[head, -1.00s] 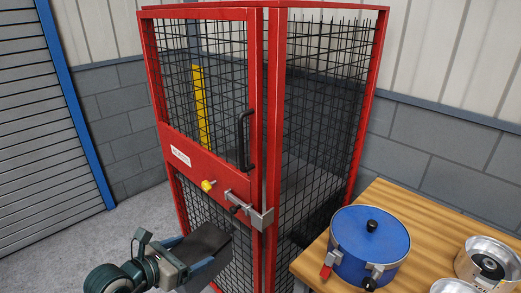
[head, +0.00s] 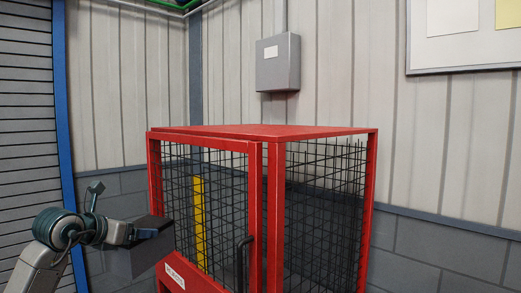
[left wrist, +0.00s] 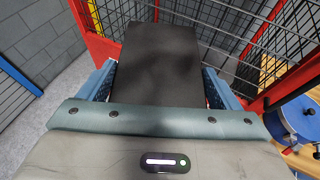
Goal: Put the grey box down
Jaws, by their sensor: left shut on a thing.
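The grey box (head: 138,262) is a plain dark block at the lower left of the head view, in front of the red mesh cage. In the left wrist view its dark face (left wrist: 160,65) fills the space between the fingers. My left gripper (head: 150,233) is shut on it and holds it up in the air. Part of the box is hidden behind the gripper in the head view. I cannot tell from these views whether the box touches the cage. My right gripper is not in view.
The red mesh cage (head: 262,205) stands close by with its door shut and a black handle (head: 241,262). A wall cabinet (head: 278,62) hangs behind the cage.

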